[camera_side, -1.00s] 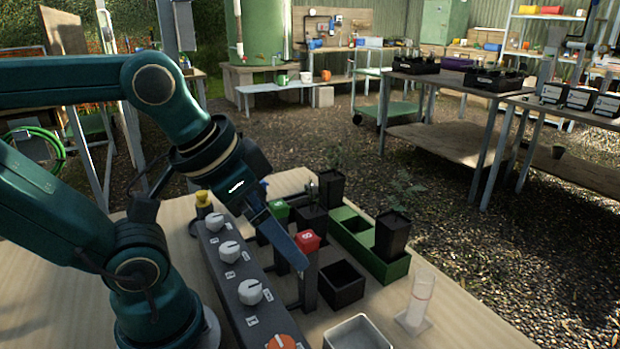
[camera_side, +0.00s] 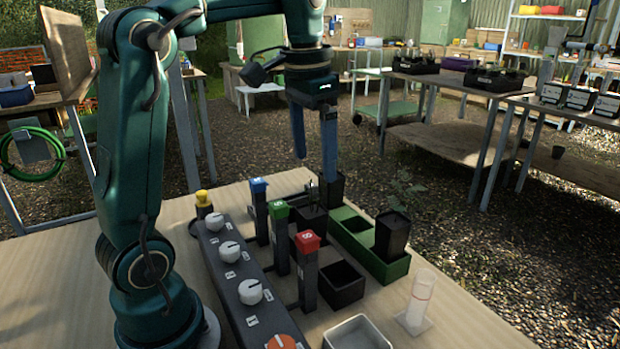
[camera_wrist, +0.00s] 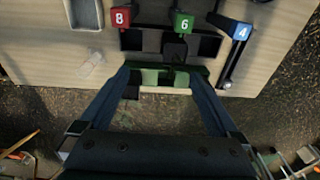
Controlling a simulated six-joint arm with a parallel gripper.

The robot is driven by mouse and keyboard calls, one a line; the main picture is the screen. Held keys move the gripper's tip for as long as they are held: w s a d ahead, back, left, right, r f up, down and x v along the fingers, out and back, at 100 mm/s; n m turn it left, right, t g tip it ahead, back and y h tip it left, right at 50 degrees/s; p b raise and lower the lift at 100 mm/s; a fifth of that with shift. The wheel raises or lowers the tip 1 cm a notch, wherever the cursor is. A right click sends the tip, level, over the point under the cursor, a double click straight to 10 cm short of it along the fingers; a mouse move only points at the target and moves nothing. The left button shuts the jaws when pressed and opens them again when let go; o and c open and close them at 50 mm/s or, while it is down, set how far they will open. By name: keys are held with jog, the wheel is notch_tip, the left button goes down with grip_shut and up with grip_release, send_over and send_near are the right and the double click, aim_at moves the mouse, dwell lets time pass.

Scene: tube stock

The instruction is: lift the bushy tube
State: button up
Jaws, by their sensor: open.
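My gripper (camera_side: 315,168) is open and empty, pointing down above the far end of the tray, near a second black tube (camera_side: 331,190). A third black tube (camera_side: 311,218) with a thin plant stands left of the tray. In the wrist view my gripper (camera_wrist: 162,76) has its fingers spread to either side of the green tray; I cannot clearly make out the bushy plant there.
A red block numbered 8 (camera_side: 307,241), a green block (camera_side: 276,210) and a blue block (camera_side: 258,186) top black posts beside the knob panel (camera_side: 222,270). An empty black holder (camera_side: 341,286), clear cylinder (camera_side: 418,298) and metal tray (camera_side: 356,334) stand in front.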

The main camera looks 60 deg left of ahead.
aim_at(312, 226)
jog(key=shift+g, duration=0.6)
jog(key=a+f, duration=0.1)
jog(key=f, duration=0.4)
jog(key=w+a+f, duration=0.1)
jog(key=f, duration=0.5)
jog(key=w+a+f, duration=0.1)
jog(key=f, duration=0.5)
jog(key=shift+a, duration=0.35)
grip_shut()
